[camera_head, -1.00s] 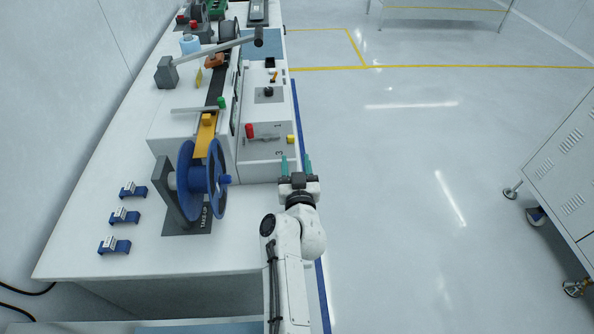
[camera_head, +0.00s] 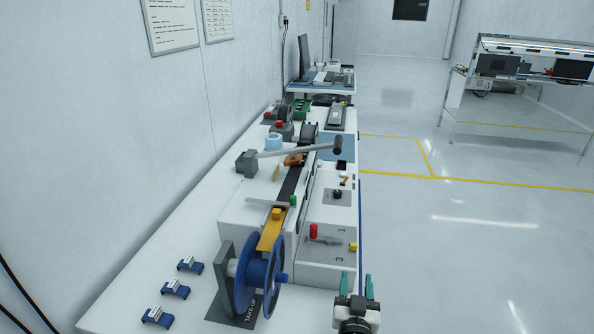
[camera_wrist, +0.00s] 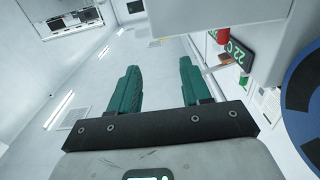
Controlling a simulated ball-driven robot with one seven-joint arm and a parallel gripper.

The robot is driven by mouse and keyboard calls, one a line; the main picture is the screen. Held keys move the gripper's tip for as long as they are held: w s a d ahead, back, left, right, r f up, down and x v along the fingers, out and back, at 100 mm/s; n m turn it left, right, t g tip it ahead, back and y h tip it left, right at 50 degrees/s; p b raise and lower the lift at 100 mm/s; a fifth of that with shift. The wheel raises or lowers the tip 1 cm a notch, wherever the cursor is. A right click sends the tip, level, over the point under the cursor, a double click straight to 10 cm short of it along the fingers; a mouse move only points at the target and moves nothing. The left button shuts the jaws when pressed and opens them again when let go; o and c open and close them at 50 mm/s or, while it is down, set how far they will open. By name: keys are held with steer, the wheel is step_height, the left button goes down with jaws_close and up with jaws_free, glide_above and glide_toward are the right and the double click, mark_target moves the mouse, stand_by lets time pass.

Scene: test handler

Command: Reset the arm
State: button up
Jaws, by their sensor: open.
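My gripper (camera_head: 356,288) is at the bottom of the head view, at the right front edge of the white bench, beside the handler machine (camera_head: 258,205). Its two green fingers point away from me and stand apart with nothing between them. In the wrist view the fingers (camera_wrist: 158,92) are also spread and empty. Most of my arm is below the head view. The blue take-up reel (camera_head: 256,285) stands to the left of my gripper, apart from it; part of a blue reel shows at the right edge of the wrist view (camera_wrist: 300,85).
Several small blue holders (camera_head: 175,288) sit on the bench at left. A red knob (camera_head: 313,231) and yellow block (camera_head: 353,246) are on the machine ahead of my gripper. A grey lever (camera_head: 300,150) spans the machine. Open floor (camera_head: 460,250) lies right; another workbench (camera_head: 525,100) stands far right.

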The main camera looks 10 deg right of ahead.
steer(key=d+r+n+g+y, duration=0.1)
steer(key=d+r+n+y, duration=0.4)
steer(key=d, duration=0.6)
steer(key=s+d+f+g, duration=0.3)
steer(key=s+f+g, duration=0.2)
steer(key=s, duration=0.4)
steer(key=s+a+f+g, duration=0.2)
steer(key=s+f+g, duration=0.1)
steer(key=s, duration=0.6)
steer(key=s+a+f+m+g, duration=0.1)
steer(key=s+a+f+g, duration=0.1)
steer(key=s, duration=0.8)
steer(key=s+a+f+m+g, duration=0.1)
steer(key=s+f+g, duration=0.4)
steer(key=s, duration=0.5)
steer(key=shift+s+a+b, duration=0.15)
steer(key=shift+a+b, duration=0.3)
steer(key=shift+a, duration=0.4)
steer(key=shift+f, duration=0.1)
